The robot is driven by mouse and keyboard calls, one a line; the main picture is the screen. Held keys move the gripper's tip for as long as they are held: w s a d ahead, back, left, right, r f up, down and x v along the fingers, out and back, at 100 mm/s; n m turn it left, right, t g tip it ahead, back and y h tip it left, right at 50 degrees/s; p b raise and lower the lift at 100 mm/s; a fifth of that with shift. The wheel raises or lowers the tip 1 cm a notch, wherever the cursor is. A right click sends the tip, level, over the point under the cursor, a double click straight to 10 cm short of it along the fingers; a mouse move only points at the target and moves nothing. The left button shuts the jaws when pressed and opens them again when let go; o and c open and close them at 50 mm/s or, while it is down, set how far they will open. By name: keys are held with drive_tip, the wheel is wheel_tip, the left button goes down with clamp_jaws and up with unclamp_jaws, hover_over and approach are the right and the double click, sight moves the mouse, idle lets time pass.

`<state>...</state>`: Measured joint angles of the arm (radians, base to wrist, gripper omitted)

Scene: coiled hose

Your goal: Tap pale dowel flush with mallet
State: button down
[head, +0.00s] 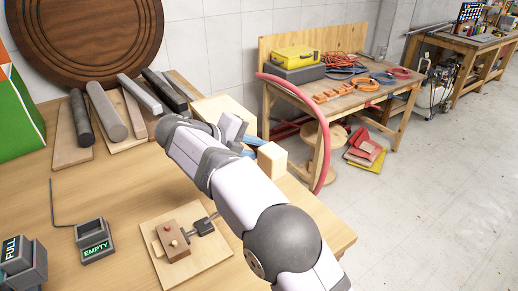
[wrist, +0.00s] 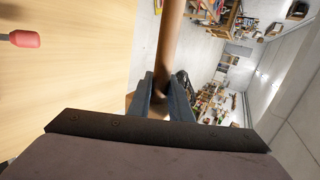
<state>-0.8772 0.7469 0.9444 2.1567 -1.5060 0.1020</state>
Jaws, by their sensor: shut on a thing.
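A brown block (head: 172,240) sits on a pale board on the bench in the head view. A reddish peg (head: 169,225) and a paler peg, seemingly the pale dowel (head: 174,243), show on its top. How far the dowel stands out is too small to tell. My gripper (head: 248,147) is beyond the block, over the far right side of the bench. In the wrist view its blue-grey fingers (wrist: 165,98) are shut on a brown wooden handle, seemingly the mallet's (wrist: 171,45). A pale wooden block by the fingers, perhaps the mallet head (head: 272,160), is partly hidden by my arm.
A grey-black fitting (head: 203,226) is beside the brown block. Grey holders marked FULL (head: 20,262) and EMPTY (head: 93,240) and a bent rod (head: 53,205) are at left. Bars and rods (head: 107,110) lie behind. A pink-red hose (head: 322,130) arches past the bench's right edge.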

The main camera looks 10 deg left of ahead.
drive_tip(key=shift+r+p, duration=3)
drive_tip(key=shift+r, duration=0.25)
drive_tip(key=shift+w+d, duration=0.2)
drive_tip(key=shift+d, duration=0.2)
drive_tip(key=w+d+m, duration=0.1)
drive_tip(key=w+d, duration=0.1)
drive_tip(key=d, duration=0.4)
drive_tip(key=s+d+f, duration=0.4)
drive_tip(key=d+f, duration=0.4)
drive_tip(key=s+d+f, duration=0.3)
drive_tip(key=d+f, duration=0.4)
drive_tip(key=d, duration=0.2)
drive_tip(key=s+d+f+m+g+h, duration=0.1)
drive_tip(key=s+d+f, duration=0.2)
drive_tip(key=s+f, duration=0.6)
drive_tip(key=shift+s+d+f+g+h, duration=0.3)
drive_tip(key=shift+s+d+f, duration=0.1)
drive_tip(key=shift+f, duration=1.5)
